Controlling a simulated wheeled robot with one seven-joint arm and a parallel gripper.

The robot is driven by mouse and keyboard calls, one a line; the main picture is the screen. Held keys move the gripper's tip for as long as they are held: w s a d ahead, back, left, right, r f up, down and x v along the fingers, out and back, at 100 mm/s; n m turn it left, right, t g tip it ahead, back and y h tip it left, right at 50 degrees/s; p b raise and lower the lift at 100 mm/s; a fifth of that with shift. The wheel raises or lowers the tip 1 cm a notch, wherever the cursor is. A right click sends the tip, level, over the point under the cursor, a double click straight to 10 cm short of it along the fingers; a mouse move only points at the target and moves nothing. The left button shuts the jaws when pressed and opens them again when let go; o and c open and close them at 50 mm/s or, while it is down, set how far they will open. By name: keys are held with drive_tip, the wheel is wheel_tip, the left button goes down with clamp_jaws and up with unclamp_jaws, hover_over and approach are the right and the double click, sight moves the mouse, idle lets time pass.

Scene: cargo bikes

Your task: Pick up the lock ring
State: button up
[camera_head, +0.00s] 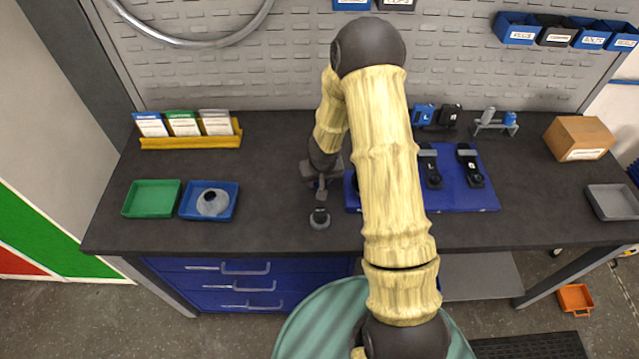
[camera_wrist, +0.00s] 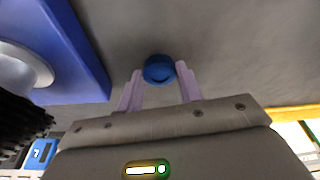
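A small round blue piece, which I take for the lock ring (camera_wrist: 159,69), sits between my two pale lilac fingertips in the wrist view. It fills the gap between them with no clear space on either side. My gripper (camera_wrist: 160,72) looks shut on it. In the head view my gripper (camera_head: 320,205) points down over the dark bench, left of the blue mat. A small dark round thing with a grey rim (camera_head: 320,221) shows right under it there. I cannot tell how far the piece is from the bench top.
The blue mat (camera_head: 484,193) with black parts lies right of my gripper. A green tray (camera_head: 152,212) and a blue tray (camera_head: 187,205) holding a silvery round part (camera_head: 213,203) stand left. A yellow card rack (camera_head: 190,142) and a cardboard box (camera_head: 578,138) stand further back. Bench between trays and gripper is clear.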

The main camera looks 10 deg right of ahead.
drive_tip(key=shift+r, duration=0.1)
drive_tip(key=shift+c, duration=0.4)
wheel_tip(320, 180, up, 18)
drive_tip(key=p, duration=1.4)
